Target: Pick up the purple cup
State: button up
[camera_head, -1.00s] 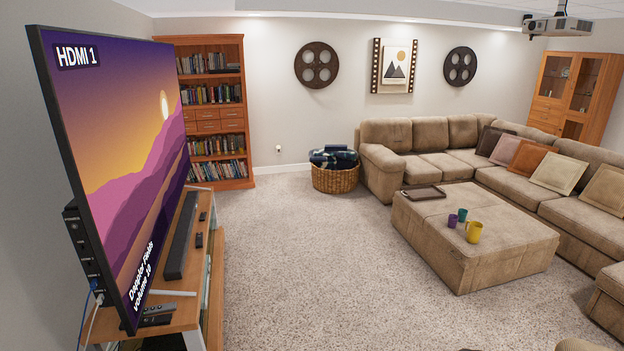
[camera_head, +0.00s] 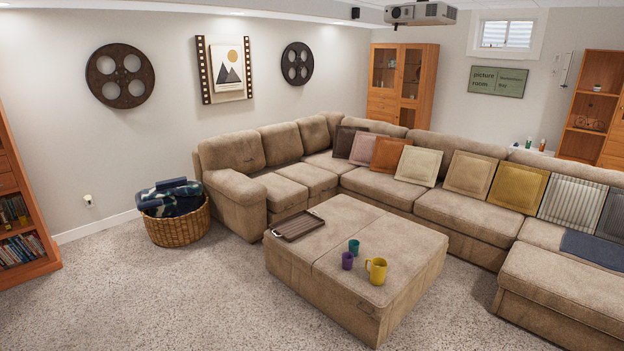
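The purple cup (camera_head: 347,261) stands upright on the large beige ottoman (camera_head: 318,270), near the middle of its top. A teal cup (camera_head: 354,246) stands just behind it, slightly to the right. A larger yellow mug (camera_head: 376,270) with a handle stands to its right, closer to the ottoman's right side. My gripper is not in view.
A brown tray (camera_head: 298,226) lies on the ottoman's far left part. A sectional sofa (camera_head: 440,208) wraps behind and right of the ottoman. A wicker basket (camera_head: 178,228) with blankets stands left. Open carpet (camera_head: 170,300) lies left and in front.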

aim_at(347, 256)
jog(key=i+l, duration=0.2)
jog(key=i, duration=0.3)
jog(key=i+l, duration=0.25)
jog(key=i, duration=0.3)
jog(key=i+l+z, duration=0.1)
jog(key=i, duration=0.4)
jog(key=i+l, duration=0.3)
jog(key=i, duration=0.25)
jog(key=i+l+u, duration=0.45)
jog(key=l, duration=0.2)
jog(key=i+l+u, duration=0.15)
jog(key=l+u, duration=0.3)
jog(key=l, duration=0.25)
jog(key=i+l+u, duration=0.1)
jog(key=l+u, duration=0.35)
jog(key=l, duration=0.35)
jog(key=l+u, duration=0.45)
jog(key=l, duration=0.35)
